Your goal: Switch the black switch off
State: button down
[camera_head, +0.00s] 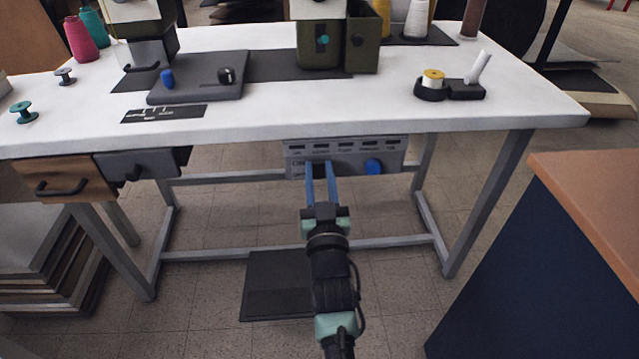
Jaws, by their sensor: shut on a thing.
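A grey control panel (295,146) hangs under the front edge of the white table, with a row of small dark slots and labels along its top. The blue fingers of my gripper (319,167) reach its left half and close around a small dark part, the black switch (319,169). The fingers hide most of the switch, so I cannot tell its position. A round blue knob (373,167) sits on the panel to the right of my gripper.
The white table (400,120) carries a sewing machine (322,35), thread spools and a grey pad (200,85). Drawers (63,180) hang at left. A navy cabinet (535,270) stands at right. A black pedal plate (275,285) lies on the floor below.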

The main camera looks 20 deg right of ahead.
dwell(0.3)
jog(key=c, duration=0.6)
grip_release()
jog(key=p+v, duration=0.5)
jog(key=v, duration=0.8)
jog(key=shift+f, duration=0.1)
